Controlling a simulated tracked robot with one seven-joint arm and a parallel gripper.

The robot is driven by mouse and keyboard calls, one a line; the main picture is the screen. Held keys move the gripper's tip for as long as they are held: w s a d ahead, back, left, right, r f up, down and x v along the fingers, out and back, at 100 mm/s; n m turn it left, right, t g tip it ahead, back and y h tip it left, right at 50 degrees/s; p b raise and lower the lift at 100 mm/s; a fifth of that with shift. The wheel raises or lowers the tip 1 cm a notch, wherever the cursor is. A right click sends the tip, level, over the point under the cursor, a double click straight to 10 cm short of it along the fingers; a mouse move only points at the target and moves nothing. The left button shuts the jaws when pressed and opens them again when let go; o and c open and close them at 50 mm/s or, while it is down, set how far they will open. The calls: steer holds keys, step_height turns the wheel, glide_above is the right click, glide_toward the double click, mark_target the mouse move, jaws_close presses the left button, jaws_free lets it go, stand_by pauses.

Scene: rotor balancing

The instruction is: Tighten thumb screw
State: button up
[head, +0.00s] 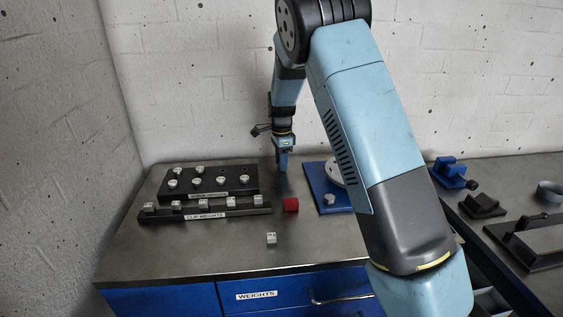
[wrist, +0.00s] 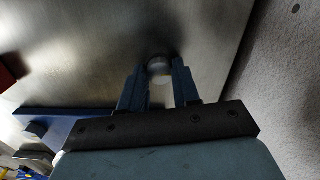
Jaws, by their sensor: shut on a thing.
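My gripper (head: 283,164) is near the back of the bench, left of the blue plate, pointing down. In the wrist view my gripper (wrist: 158,80) is shut on a small round metal piece (wrist: 159,65) between its fingertips. I cannot tell whether this piece is the thumb screw. The blue plate (head: 316,184) carries a pale disc (head: 335,171), partly hidden by my arm, and a small grey piece (head: 330,199) near its front. The plate's edge also shows in the wrist view (wrist: 65,115).
A black stepped rack (head: 244,209) labelled for clip weights holds several weights on the left. A red block (head: 291,204) and a loose grey cube (head: 271,239) lie in front. Blue and dark fixtures stand on the right-hand bench. The front left of the bench is clear.

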steer(key=shift+w+r, duration=0.15)
steer(key=o, duration=0.7)
steer(key=shift+c, duration=0.2)
steer(key=o, duration=0.4)
step_height(320, 180, up, 14)
steer(key=shift+f, duration=0.25)
